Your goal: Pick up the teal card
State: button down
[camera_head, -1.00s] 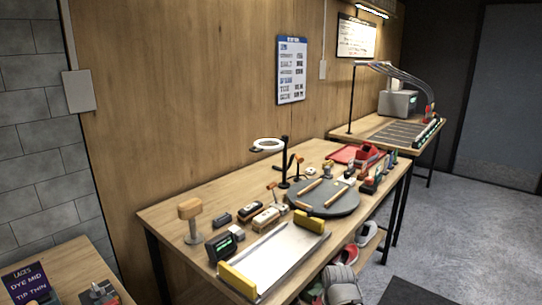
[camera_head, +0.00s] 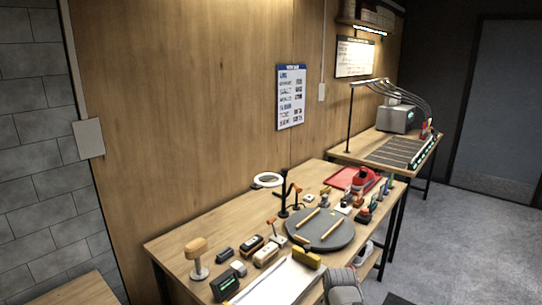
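No card is clearly identifiable as the teal one at this size. Some small upright bluish-teal items (camera_head: 387,184) stand at the right end of the wooden workbench (camera_head: 180,240), beside a red device (camera_head: 362,180). I cannot tell whether one of them is the card. A grey rounded part, which looks like my arm, shows at the bottom edge right of centre and covers part of the bench front. My gripper's fingers are not in view.
The bench holds a dark round turntable (camera_head: 322,240), a white tray with yellow ends (camera_head: 275,283), a ring lamp (camera_head: 268,180), brushes and a red tray (camera_head: 340,180). A second table (camera_head: 350,150) stands behind. Grey floor (camera_head: 450,240) is open at right.

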aim_at(374, 198)
jog(key=u, duration=0.05)
jog(key=k, duration=0.5)
jog(key=z, duration=1.75)
jog(key=i, duration=1.45)
